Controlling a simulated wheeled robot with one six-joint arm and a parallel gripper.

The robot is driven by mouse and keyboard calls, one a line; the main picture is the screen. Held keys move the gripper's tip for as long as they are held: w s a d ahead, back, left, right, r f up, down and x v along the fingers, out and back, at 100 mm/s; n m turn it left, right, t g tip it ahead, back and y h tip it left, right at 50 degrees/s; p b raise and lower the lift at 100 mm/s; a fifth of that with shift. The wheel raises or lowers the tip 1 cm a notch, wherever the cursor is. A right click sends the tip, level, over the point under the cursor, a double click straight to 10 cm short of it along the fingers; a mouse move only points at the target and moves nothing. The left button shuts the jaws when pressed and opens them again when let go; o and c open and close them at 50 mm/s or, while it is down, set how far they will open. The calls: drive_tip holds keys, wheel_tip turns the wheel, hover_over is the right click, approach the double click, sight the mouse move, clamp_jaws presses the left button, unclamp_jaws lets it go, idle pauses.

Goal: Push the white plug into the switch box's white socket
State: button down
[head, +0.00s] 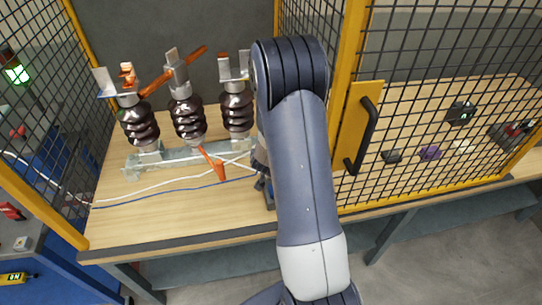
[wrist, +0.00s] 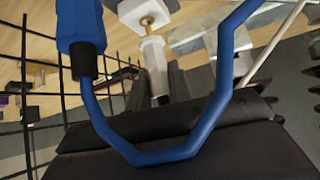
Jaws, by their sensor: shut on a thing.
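In the wrist view the white plug (wrist: 155,62) is a white six-sided body between the dark fingers of my gripper (wrist: 158,88), which is shut on it. A brass pin sticks out of its far end towards a white part (wrist: 142,12) at the top edge, probably the white socket. Whether the pin tip touches or enters it I cannot tell. A blue plug (wrist: 80,28) stands to the left, with its blue cable (wrist: 150,158) looping across the front. In the head view my arm hides the plug and most of the gripper.
Three dark ribbed insulators (head: 188,118) stand on a metal base left of my arm, with orange-handled levers. A white cable (head: 150,192) and a blue cable (head: 165,195) lie on the wooden table (head: 120,225). A mesh door with yellow frame (head: 350,120) stands close on the right.

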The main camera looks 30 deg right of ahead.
drive_tip(key=shift+f+b, duration=0.95)
drive_tip(key=shift+f, duration=0.25)
drive_tip(key=c, duration=1.2)
unclamp_jaws()
drive_tip(key=shift+r, duration=0.15)
drive_tip(key=p+v, duration=0.2)
drive_tip(key=v, duration=0.8)
drive_tip(key=shift+s+r, duration=0.25)
drive_tip(key=shift+a+f, duration=0.1)
drive_tip(key=shift+a, duration=0.05)
